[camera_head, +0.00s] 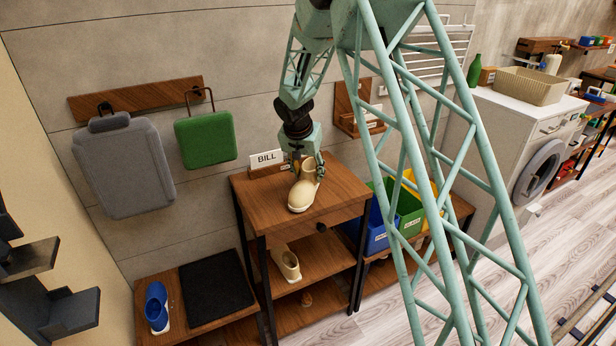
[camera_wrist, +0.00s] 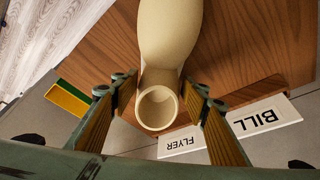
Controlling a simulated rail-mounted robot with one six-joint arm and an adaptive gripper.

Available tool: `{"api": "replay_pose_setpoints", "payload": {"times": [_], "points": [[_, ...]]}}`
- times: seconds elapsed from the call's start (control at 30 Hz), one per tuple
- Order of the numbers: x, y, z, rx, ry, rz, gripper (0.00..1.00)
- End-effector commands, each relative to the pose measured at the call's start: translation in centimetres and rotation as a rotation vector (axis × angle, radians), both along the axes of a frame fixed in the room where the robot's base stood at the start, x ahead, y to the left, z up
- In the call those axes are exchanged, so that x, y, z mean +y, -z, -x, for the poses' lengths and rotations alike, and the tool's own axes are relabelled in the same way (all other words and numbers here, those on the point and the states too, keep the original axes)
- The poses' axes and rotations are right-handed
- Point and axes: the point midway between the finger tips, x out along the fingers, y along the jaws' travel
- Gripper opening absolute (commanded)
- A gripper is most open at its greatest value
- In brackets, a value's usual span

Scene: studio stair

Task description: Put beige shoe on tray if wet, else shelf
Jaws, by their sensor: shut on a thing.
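A beige shoe (camera_head: 303,190), boot-shaped, stands on the wooden top of a small cabinet (camera_head: 262,196) in the head view, toe towards the front. It also shows in the wrist view (camera_wrist: 170,38). My gripper (camera_head: 308,166) is shut on its shaft, with one finger on each side in the wrist view (camera_wrist: 160,95). I see no clear drops or wet sheen on it. A second beige shoe (camera_head: 286,263) stands on the shelf (camera_head: 314,250) below. A flat black tray or mat (camera_head: 217,287) lies empty on the low bench at left.
A blue boot (camera_head: 156,306) stands on the bench left of the black piece. BILL (camera_head: 266,158) and FLYER (camera_wrist: 184,142) cards are behind the shoe. Blue, green and yellow bins (camera_head: 408,212) are right of the cabinet.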

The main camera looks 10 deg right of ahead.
Motion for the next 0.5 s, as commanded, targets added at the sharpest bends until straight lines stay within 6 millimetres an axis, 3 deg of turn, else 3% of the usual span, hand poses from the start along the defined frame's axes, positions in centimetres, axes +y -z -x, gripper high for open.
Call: {"api": "replay_pose_setpoints", "payload": {"times": [0.5], "points": [[0.01,0.83,-0.04,-0.001,0.0,0.0,0.27]]}}
